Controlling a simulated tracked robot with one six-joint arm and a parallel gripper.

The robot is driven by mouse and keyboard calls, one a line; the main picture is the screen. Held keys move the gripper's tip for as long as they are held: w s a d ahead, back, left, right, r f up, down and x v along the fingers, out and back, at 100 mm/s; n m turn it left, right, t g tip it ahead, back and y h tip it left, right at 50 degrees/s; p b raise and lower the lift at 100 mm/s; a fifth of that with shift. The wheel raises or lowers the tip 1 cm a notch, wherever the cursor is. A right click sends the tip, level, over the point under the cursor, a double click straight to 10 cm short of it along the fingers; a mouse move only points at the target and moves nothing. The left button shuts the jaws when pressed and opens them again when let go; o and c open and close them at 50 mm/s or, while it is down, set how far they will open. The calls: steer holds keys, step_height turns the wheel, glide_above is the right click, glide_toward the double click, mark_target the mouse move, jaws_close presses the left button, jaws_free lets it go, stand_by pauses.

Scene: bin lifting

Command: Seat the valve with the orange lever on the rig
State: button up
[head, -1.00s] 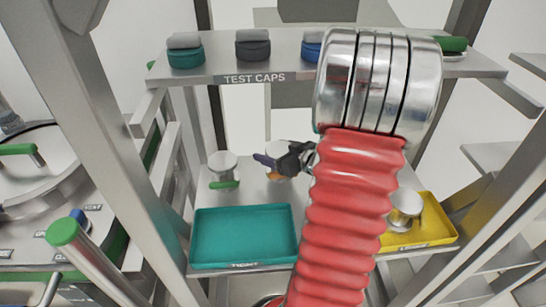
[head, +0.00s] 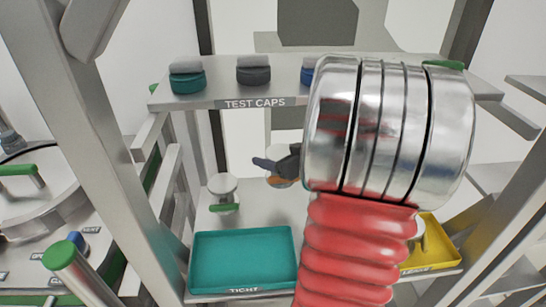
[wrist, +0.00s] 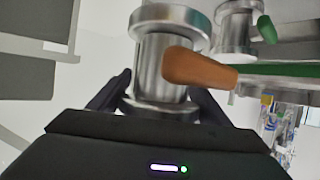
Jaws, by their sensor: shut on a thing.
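The valve with the orange lever is a silver flanged spool (wrist: 162,65) in the wrist view, with its orange lever (wrist: 200,70) pointing right. My gripper (wrist: 160,92) is shut on it, with one dark finger on each side. In the head view my gripper (head: 285,163) is partly hidden behind my red and silver arm, and a bit of the orange lever (head: 280,183) shows below it. A second silver valve with a green lever (head: 223,190) stands on the shelf to the left of my gripper; it also shows in the wrist view (wrist: 235,28).
A teal tray (head: 243,260) labelled TIGHT sits at the shelf front. A yellow tray (head: 440,250) at right is partly hidden by my arm. Test caps (head: 187,78) stand on the upper shelf (head: 215,95). Steel equipment with a green handle (head: 18,170) is at far left, beyond a frame post (head: 95,110).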

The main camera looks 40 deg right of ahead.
steer(key=shift+r, duration=0.15)
steer(key=shift+r, duration=2.95)
